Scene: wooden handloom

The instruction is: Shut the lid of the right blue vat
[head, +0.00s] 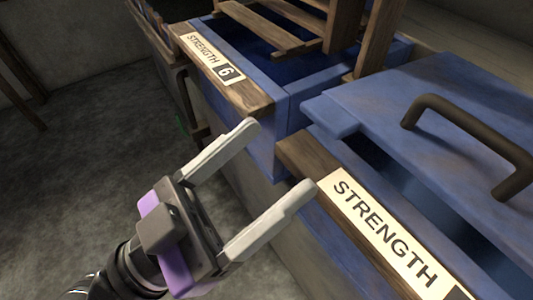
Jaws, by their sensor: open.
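The right blue vat (408,185) is at the right of the head view. Its blue lid (395,95) has a dark bar handle (465,135) and lies over part of the top. A dark gap shows between the lid's near edge and the wooden front rim. A label reading STRENGTH (385,230) is on that rim, its number cut off by the frame. My gripper (283,160) is open and empty, in front of the vats, near the left end of the labelled rim and well left of the handle. Whether it touches the rim is hard to tell.
Another blue vat (285,105) stands to the left, labelled STRENGTH 6 (212,60), with wooden slats (265,30) and posts (380,35) over its open top. A wooden frame (165,45) is beyond it.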

